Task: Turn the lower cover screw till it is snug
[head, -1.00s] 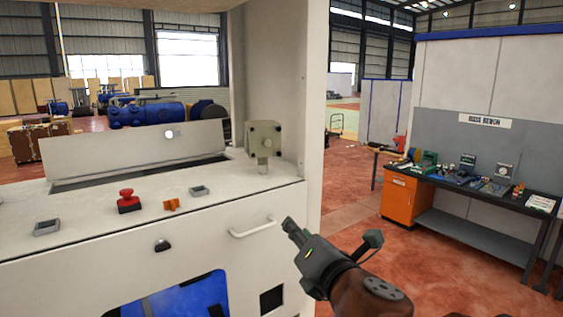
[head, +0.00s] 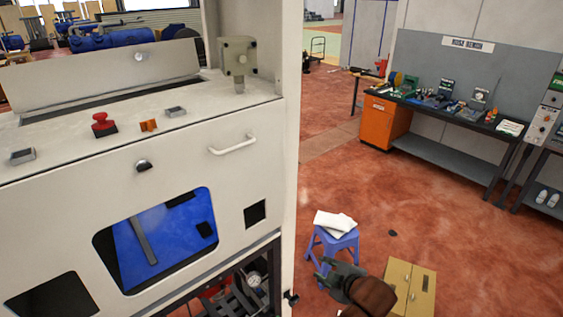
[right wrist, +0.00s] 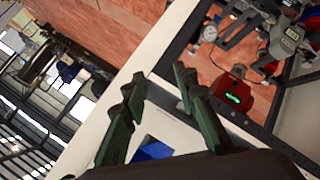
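My right gripper (head: 326,272) is low, to the right of the white machine's right post, with a stool behind it. In the right wrist view its two dark fingers (right wrist: 160,84) stand apart with nothing between them. A grey-green box (head: 238,58) with small dark dots at its cover corners sits on the machine's top, far above the gripper. A small black knob (head: 291,298) sticks out at the lower part of the right post, left of and below the gripper. I cannot tell which of these is the lower cover screw. My left gripper is out of view.
The white machine (head: 180,150) fills the left, with an open lower bay holding a gauge (head: 254,280). A blue stool (head: 331,242) with white cloth and a cardboard box (head: 410,285) stand on the floor near my right arm. A workbench (head: 440,102) is farther back.

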